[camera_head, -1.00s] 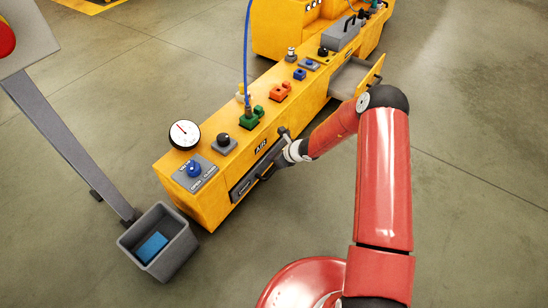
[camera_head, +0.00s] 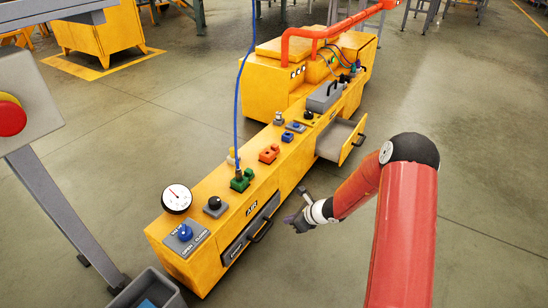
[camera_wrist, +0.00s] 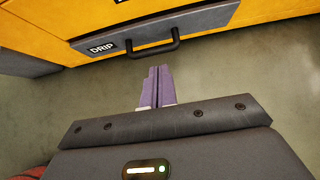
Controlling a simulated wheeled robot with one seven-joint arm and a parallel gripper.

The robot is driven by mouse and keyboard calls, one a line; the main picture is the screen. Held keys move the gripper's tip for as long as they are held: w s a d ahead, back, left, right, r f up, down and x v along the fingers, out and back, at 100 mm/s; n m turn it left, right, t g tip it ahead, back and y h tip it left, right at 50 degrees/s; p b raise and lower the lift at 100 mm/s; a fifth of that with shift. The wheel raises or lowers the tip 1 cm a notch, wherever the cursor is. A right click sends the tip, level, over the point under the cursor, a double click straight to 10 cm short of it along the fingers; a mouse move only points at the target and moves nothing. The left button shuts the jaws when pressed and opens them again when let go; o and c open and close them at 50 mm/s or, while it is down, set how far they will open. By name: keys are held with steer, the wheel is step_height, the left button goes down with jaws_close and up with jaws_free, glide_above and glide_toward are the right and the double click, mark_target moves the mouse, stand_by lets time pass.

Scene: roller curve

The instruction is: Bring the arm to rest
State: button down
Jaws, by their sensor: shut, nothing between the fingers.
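My red arm (camera_head: 405,235) reaches in from the lower right in the head view, bent at a dark elbow joint. My gripper (camera_head: 290,218) hangs in front of the yellow bench (camera_head: 240,205), apart from it, to the right of a closed drawer. In the wrist view my gripper (camera_wrist: 156,86) shows two purple fingers together with nothing between them. Beyond the fingertips is the black handle (camera_wrist: 153,48) of the drawer labelled DRIP (camera_wrist: 90,49). The fingers appear clear of the handle.
A second drawer (camera_head: 342,138) stands open farther along the bench. A gauge, knobs and coloured blocks line the bench top. A grey bin (camera_head: 170,295) with something blue inside stands at lower left, below a post with a red button (camera_head: 10,118). Floor right of the bench is clear.

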steer(key=shift+r, duration=0.1)
steer(key=s+a+r+n+p, duration=0.1)
steer(key=s+r+n, duration=0.35)
steer(key=r, duration=0.55)
steer(key=s+a+r+n+g+h+p, duration=0.1)
steer(key=s+r+n+p, duration=0.3)
steer(key=r, duration=0.6)
steer(key=s+r+n+b, duration=0.1)
steer(key=s+r+n, duration=0.2)
steer(key=r+n, duration=0.5)
steer(key=s+d+r+n+h+p, duration=0.2)
steer(key=s+d+r+n+h, duration=0.1)
steer(key=s+r, duration=0.5)
steer(key=s+d+r+n+t+h+p, duration=0.1)
steer(key=s+d+r+n, duration=0.4)
steer(key=s, duration=0.8)
step_height(320, 180, up, 3)
steer(key=shift+r+n+h+p, duration=0.15)
steer(key=shift+n+h+p, duration=0.25)
steer(key=shift+h, duration=0.7)
